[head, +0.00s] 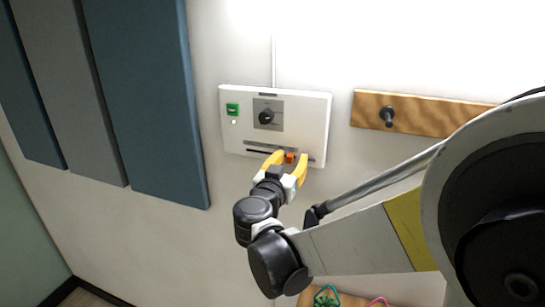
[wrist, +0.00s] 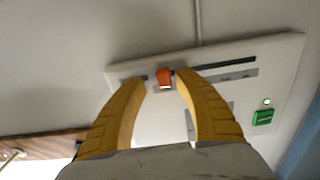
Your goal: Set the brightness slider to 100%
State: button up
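A white control panel (head: 313,115) is mounted on the wall. Along its lower edge runs a dark horizontal slider slot (wrist: 232,64) with an orange slider knob (head: 290,157). In the head view the knob sits toward the right part of the slot; in the inverted wrist view the knob (wrist: 163,77) is toward the left. My gripper (head: 289,159) is open, its yellow fingers on either side of the knob. In the wrist view (wrist: 160,80) the knob is nearer the right finger; I cannot tell whether they touch. Fingers hide part of the slot, and its markings are unreadable.
The panel also carries a green switch (head: 232,109) and a black rotary knob (head: 266,117). A wooden rail (head: 440,115) with a black peg (head: 388,116) is on the wall to the right. Blue and grey wall panels (head: 150,100) stand left. The wall below is bare.

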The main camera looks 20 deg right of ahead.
jog(key=shift+a, duration=0.1)
jog(key=shift+s+a, duration=0.3)
jog(key=shift+a, duration=0.05)
jog(key=v, duration=1.1)
jog(key=shift+s+d, duration=0.1)
